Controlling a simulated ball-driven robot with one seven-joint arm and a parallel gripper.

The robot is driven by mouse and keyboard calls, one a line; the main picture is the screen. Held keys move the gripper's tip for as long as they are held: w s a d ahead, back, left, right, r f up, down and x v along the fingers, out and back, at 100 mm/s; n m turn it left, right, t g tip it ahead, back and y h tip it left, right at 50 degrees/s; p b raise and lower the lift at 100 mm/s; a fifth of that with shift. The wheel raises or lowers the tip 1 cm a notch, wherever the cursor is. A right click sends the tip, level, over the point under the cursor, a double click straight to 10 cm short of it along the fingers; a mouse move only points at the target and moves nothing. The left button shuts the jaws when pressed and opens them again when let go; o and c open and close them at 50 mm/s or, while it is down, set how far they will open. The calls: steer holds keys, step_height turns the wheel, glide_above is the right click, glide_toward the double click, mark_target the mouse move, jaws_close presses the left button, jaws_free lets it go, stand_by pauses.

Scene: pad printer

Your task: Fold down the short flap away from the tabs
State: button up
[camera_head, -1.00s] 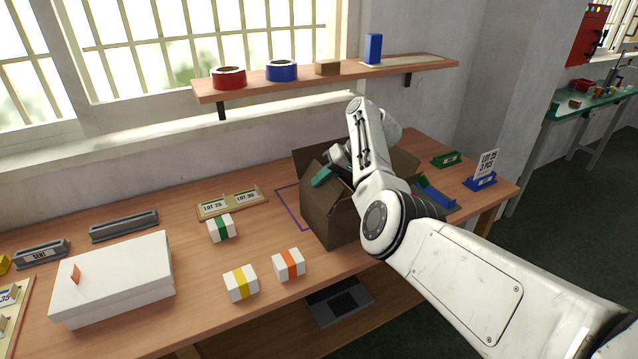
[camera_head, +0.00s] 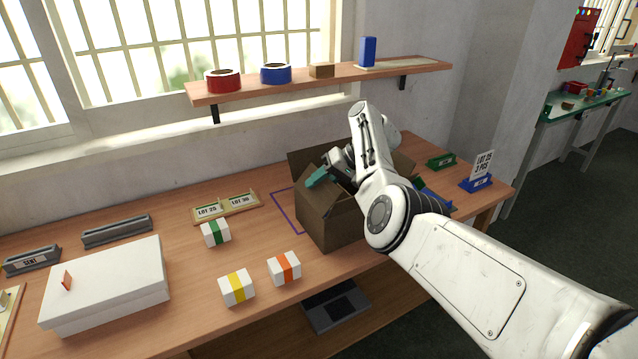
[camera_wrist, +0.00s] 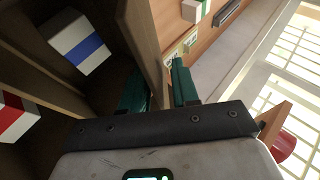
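The open brown cardboard box (camera_head: 328,222) stands on the wooden table with flaps raised. My gripper (camera_head: 325,174) is at the box's upper left side, with one teal finger showing outside and the rest hidden by my wrist. In the wrist view, my gripper's teal fingers (camera_wrist: 160,88) lie on either side of an upright cardboard flap (camera_wrist: 148,50). Whether they press on it is unclear. Inside the box lie a white block with a blue band (camera_wrist: 78,42) and one with a red band (camera_wrist: 14,115). The tabs cannot be made out; my arm hides the box's right part.
White blocks with green (camera_head: 215,233), yellow (camera_head: 236,288) and orange (camera_head: 284,268) bands stand left of the box. A white carton (camera_head: 105,285) is farther left. A shelf (camera_head: 335,77) hangs behind. Blue (camera_head: 475,185) and green (camera_head: 441,162) holders stand right.

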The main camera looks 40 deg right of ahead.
steer(key=v, duration=1)
steer(key=shift+s+d+r, duration=0.15)
steer(key=shift+s+d, duration=0.05)
steer(key=shift+s, duration=0.05)
steer(key=shift+c, duration=0.4)
